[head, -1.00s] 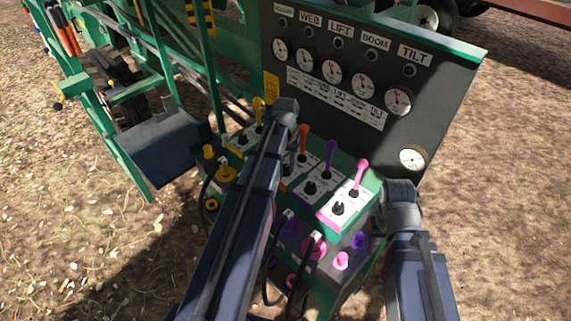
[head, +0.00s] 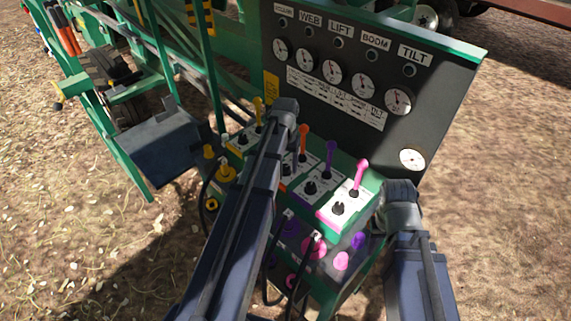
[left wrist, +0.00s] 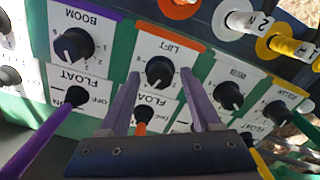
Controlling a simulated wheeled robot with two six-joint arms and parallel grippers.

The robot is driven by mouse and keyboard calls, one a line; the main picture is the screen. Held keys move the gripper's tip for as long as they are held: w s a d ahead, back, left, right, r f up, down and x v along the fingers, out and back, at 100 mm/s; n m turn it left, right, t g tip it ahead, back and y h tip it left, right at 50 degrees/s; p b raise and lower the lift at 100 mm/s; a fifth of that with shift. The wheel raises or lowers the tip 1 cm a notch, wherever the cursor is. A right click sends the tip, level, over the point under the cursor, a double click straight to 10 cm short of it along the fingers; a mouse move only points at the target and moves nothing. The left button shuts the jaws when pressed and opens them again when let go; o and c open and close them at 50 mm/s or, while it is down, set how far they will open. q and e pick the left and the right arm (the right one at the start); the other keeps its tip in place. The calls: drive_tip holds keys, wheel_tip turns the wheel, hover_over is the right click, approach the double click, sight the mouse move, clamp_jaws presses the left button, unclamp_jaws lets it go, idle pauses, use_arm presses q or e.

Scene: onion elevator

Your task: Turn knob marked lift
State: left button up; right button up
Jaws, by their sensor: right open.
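The lift knob (left wrist: 160,72) is a black dial with a white pointer line, on a white panel with an orange stripe marked LIFT, upside down in the left wrist view. My left gripper (left wrist: 160,74) is open. Its fingertips stand on either side of the knob, with a visible gap on each side.
The boom knob (left wrist: 72,45) and web knob (left wrist: 228,95) flank the lift knob. A float switch with an orange tip (left wrist: 143,115) sits between my left fingers. A purple lever (left wrist: 45,140) is close by. A gauge panel (head: 440,100) stands behind the box.

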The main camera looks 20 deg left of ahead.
sight(286, 168)
idle(0.3)
use_arm(q)
wheel_tip(286, 168, up, 8)
drive_tip(key=p, duration=0.7)
drive_tip(key=shift+f+p, duration=0.15)
drive_tip(key=shift+p, duration=0.2)
drive_tip(key=shift+s+d, duration=0.15)
drive_tip(key=shift+s, duration=0.1)
drive_tip(key=s+d, duration=0.1)
drive_tip(key=d, duration=0.2)
drive_tip(key=s+d+f+m+b, duration=0.1)
drive_tip(key=s+d, duration=0.1)
drive_tip(key=d, duration=0.2)
drive_tip(key=s+d+f+m+b, duration=0.1)
drive_tip(key=s+d, duration=0.1)
drive_tip(key=d, duration=0.2)
drive_tip(key=shift+s+f, duration=0.15)
drive_tip(key=shift+f, duration=0.05)
drive_tip(key=s+d+f+m+b, duration=0.1)
drive_tip(key=s+d, duration=0.2)
drive_tip(key=d, duration=0.1)
drive_tip(key=s+d+m+b, duration=0.1)
drive_tip(key=s+d, duration=0.3)
drive_tip(key=s+d+f+m+y+b, duration=0.1)
drive_tip(key=s+d, duration=0.3)
drive_tip(key=shift+s+f, duration=0.15)
drive_tip(key=shift+f, duration=0.2)
